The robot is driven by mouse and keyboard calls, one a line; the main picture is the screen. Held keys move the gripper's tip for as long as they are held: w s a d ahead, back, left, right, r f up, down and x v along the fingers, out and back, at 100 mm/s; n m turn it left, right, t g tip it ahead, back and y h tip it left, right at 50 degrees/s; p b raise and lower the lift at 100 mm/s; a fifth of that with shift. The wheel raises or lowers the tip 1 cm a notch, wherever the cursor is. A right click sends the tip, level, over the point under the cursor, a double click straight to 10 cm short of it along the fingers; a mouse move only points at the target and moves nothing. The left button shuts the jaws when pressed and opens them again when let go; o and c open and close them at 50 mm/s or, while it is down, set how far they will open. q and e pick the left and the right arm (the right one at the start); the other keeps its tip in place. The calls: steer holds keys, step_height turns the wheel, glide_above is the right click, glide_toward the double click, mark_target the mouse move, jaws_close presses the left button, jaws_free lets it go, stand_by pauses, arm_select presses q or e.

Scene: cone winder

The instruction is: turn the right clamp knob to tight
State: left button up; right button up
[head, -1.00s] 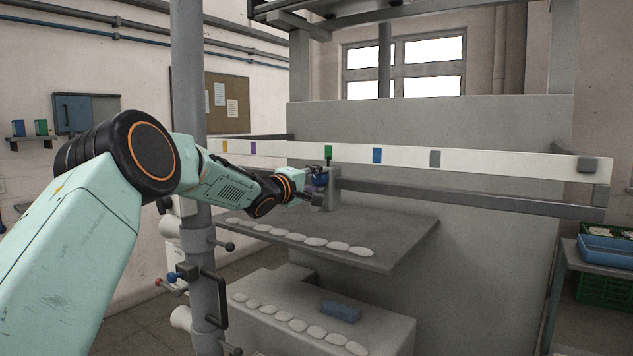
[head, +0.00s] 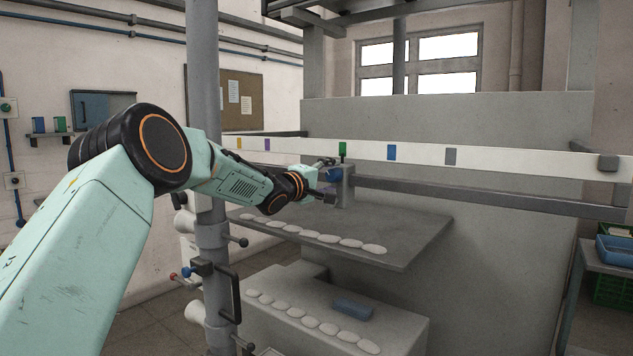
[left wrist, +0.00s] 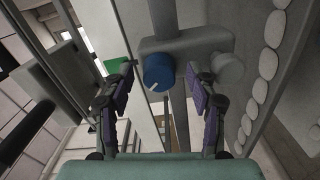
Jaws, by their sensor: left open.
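A round blue knob (head: 335,174) with a white line on its face sits on a grey clamp block (head: 347,186) on the rail. In the left wrist view the knob (left wrist: 158,72) shows ahead of my fingers, with its white line slanting down to the left. My left gripper (head: 328,178) is at the knob in the head view, partly covering it. In the left wrist view my left gripper (left wrist: 158,92) is open, its purple-padded fingers either side of the knob and apart from it. My right gripper is not in view.
A white bar (head: 500,160) with coloured marks runs above a grey rail (head: 480,196). A shelf (head: 415,240) with several white pads lies below the clamp. A grey upright post (head: 204,80) stands beside my left arm. A blue tray (head: 615,250) is at the right.

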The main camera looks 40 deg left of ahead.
arm_select(q)
steer(key=s, duration=1.1)
steer(key=shift+s+a, duration=0.2)
steer(key=shift+s, duration=0.2)
steer(key=shift+w, duration=0.1)
